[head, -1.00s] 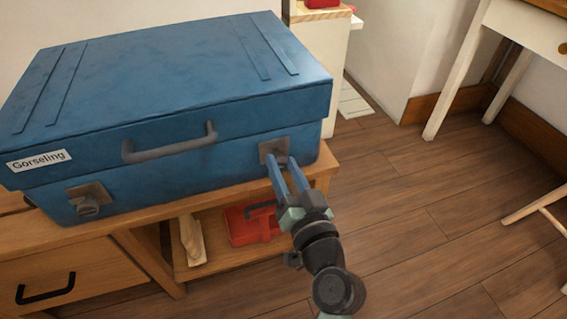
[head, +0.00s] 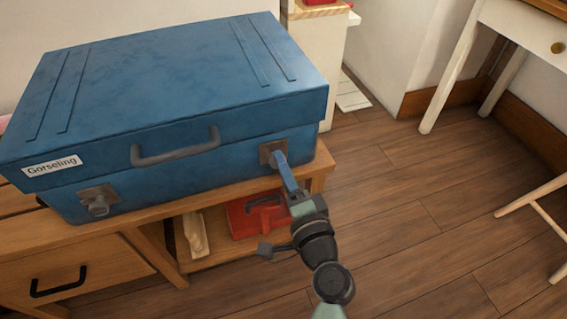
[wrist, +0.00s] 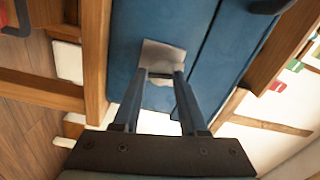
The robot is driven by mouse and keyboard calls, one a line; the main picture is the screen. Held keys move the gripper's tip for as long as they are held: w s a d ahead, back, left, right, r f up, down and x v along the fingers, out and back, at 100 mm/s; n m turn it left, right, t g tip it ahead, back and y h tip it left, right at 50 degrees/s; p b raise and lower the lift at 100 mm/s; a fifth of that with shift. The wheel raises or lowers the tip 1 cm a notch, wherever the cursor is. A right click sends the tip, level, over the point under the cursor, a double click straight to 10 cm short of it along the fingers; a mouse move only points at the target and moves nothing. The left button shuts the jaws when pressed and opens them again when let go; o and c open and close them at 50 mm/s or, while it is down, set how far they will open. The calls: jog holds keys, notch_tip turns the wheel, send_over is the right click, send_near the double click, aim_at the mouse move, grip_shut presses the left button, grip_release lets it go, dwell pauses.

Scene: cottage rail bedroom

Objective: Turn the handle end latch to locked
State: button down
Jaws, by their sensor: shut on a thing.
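A large blue suitcase (head: 165,95) lies closed on a wooden bench, with a grey handle (head: 176,152) on its front. A grey metal latch (head: 267,147) sits at the front's right end. It also shows in the wrist view (wrist: 162,52). My gripper (head: 278,160) is shut on this latch's knob, its blue fingertips against the plate. The fingers mostly hide the knob, so I cannot tell its exact angle. A second latch (head: 98,201) with a protruding grey knob is at the left end, below the "Gorseling" label (head: 52,166).
The wooden bench (head: 205,193) has a drawer with a black handle (head: 58,282) at left. A red box (head: 255,217) sits on its lower shelf, near my wrist. Open wooden floor (head: 400,230) lies to the right, with a white-legged table (head: 460,70) behind.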

jog(key=shift+f+m+p, duration=0.1)
jog(key=shift+m+p, duration=0.25)
jog(key=shift+m, duration=0.65)
jog(key=shift+c, duration=2.4)
grip_release()
jog(key=p+v, duration=0.2)
jog(key=v, duration=1.1)
